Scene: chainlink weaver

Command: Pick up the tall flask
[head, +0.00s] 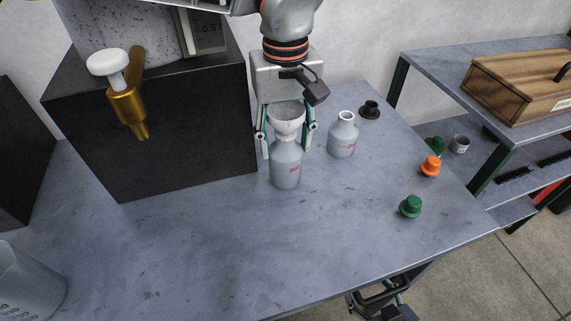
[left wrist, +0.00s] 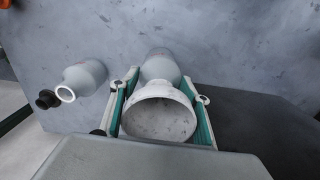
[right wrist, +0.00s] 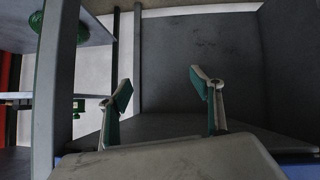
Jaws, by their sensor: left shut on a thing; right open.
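A pale grey flask (head: 286,170) with red print stands upright on the table, with a white funnel (head: 286,120) in its mouth. A second similar flask (head: 342,138), open at the top, stands to its right. I cannot tell for sure which is the tall one. My left gripper (head: 286,148) points down with its fingers on both sides of the funnel, shut on it. In the left wrist view the funnel's wide bowl (left wrist: 158,118) sits between the fingers, partly hiding the flask (left wrist: 160,66) below. My right gripper (right wrist: 165,85) is open and empty, below the table's front edge.
A black machine (head: 180,125) with a brass spout stands left of the flasks. Black (head: 370,109), orange (head: 430,166) and green (head: 410,206) stoppers lie at the right. A clear beaker (head: 28,285) is at the lower left. The table's front middle is clear.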

